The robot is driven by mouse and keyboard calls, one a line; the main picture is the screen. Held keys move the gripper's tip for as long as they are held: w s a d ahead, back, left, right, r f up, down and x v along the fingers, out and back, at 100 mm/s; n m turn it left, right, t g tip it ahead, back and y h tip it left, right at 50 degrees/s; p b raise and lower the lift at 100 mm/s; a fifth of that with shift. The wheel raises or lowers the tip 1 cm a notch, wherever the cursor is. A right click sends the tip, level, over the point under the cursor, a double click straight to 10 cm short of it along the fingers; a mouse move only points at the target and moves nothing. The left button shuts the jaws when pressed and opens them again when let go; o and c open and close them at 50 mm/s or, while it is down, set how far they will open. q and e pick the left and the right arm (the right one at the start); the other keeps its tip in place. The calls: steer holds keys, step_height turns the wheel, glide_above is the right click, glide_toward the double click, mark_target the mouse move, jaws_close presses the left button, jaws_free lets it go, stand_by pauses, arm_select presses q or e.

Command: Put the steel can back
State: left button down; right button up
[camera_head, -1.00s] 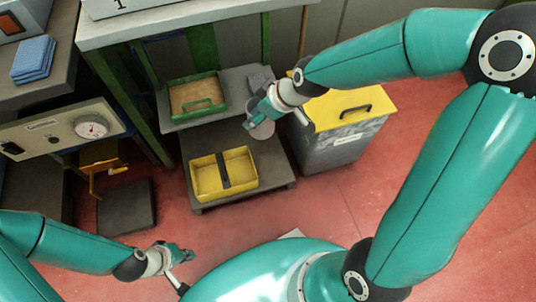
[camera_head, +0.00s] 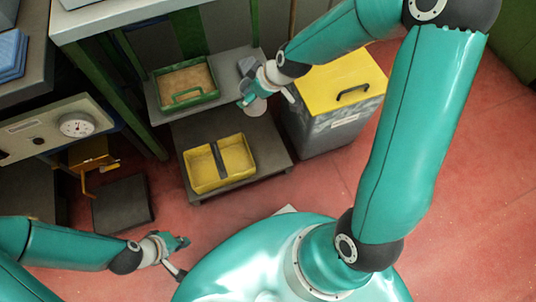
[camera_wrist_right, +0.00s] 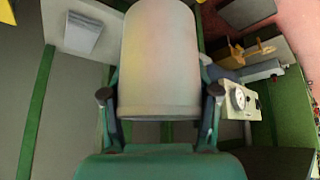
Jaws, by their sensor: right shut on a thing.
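The steel can (camera_wrist_right: 160,60) fills the middle of the right wrist view, pale and cylindrical. My right gripper (camera_wrist_right: 160,105) is shut on it, with a finger on each side. In the head view the can (camera_head: 256,109) is small and partly hidden by my right gripper (camera_head: 262,92). It is held near the right end of the grey shelf, above the lower platform. My left gripper (camera_head: 184,257) is low at the left, away from the can, with its fingers apart and empty.
A green tray (camera_head: 214,76) of tan material sits on the grey shelf (camera_head: 161,112). A yellow divided tray (camera_head: 194,189) sits on the lower platform (camera_head: 272,172). A grey bin with a yellow lid (camera_head: 325,82) stands to the right. A gauge panel (camera_head: 35,130) is at the left.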

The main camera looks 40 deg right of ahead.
steer(key=shift+m+t+h, duration=0.3)
steer(key=shift+m, duration=0.4)
steer(key=shift+w+d+f+b, duration=0.35)
steer(key=shift+d+f+b, duration=1.1)
steer(key=shift+f, duration=5.5)
steer(key=shift+w+d+f+b, duration=0.3)
steer(key=shift+d+f+b, duration=1.15)
steer(key=shift+f, duration=5.5)
steer(key=shift+w+d+f+b, duration=0.55)
steer(key=shift+f+b, duration=1.6)
steer(key=shift+f, duration=4.8)
steer(key=shift+s+d, duration=0.2)
steer(key=shift+f, duration=0.15)
steer(key=o, duration=1.3)
steer(key=shift+c, duration=0.2)
